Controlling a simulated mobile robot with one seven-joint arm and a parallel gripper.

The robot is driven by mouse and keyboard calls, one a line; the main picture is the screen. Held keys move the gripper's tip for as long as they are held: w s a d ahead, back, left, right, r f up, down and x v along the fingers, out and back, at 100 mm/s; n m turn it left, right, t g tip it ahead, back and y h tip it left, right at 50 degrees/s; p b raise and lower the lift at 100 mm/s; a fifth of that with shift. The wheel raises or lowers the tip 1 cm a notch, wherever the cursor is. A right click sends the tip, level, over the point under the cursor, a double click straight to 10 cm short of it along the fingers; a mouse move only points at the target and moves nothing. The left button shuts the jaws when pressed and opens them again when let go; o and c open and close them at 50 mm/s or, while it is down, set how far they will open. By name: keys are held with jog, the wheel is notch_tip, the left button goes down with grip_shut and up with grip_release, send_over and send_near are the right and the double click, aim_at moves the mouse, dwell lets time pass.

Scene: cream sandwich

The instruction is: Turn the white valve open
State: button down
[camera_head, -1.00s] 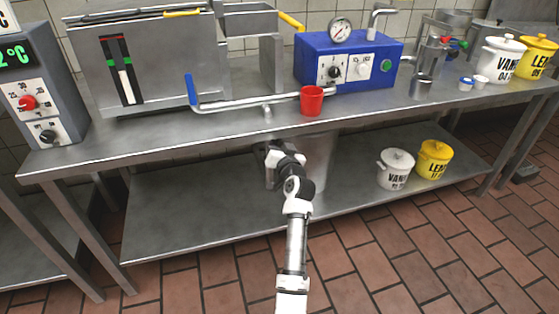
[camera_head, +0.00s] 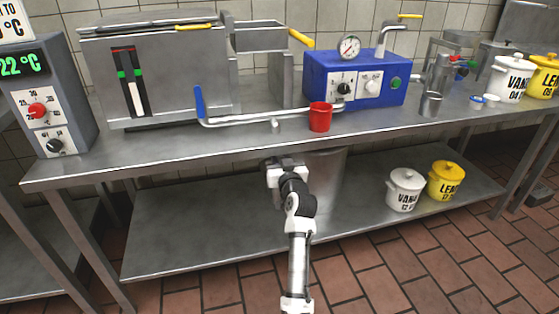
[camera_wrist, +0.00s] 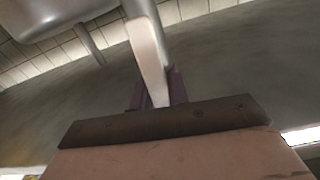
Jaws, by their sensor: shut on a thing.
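The white valve shows in the wrist view as a pale, flat lever handle (camera_wrist: 148,58) that rises from between my gripper's fingers toward grey metal parts above. My gripper (camera_wrist: 158,92) is shut on this handle, with its dark fingers on either side near the handle's lower end. In the head view my gripper (camera_head: 284,166) is at the front edge of the steel table, just below the tabletop. The valve itself cannot be made out in the head view; the table edge and my arm hide that spot.
A red cup (camera_head: 320,117) stands on the tabletop above my gripper, beside a pipe with a blue lever (camera_head: 199,102). A steel bucket (camera_head: 328,182) stands close to the right of my gripper. White (camera_head: 405,189) and yellow (camera_head: 446,181) pots sit farther right on the lower shelf.

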jog(key=c, duration=1.4)
grip_release()
jog(key=shift+o, duration=0.2)
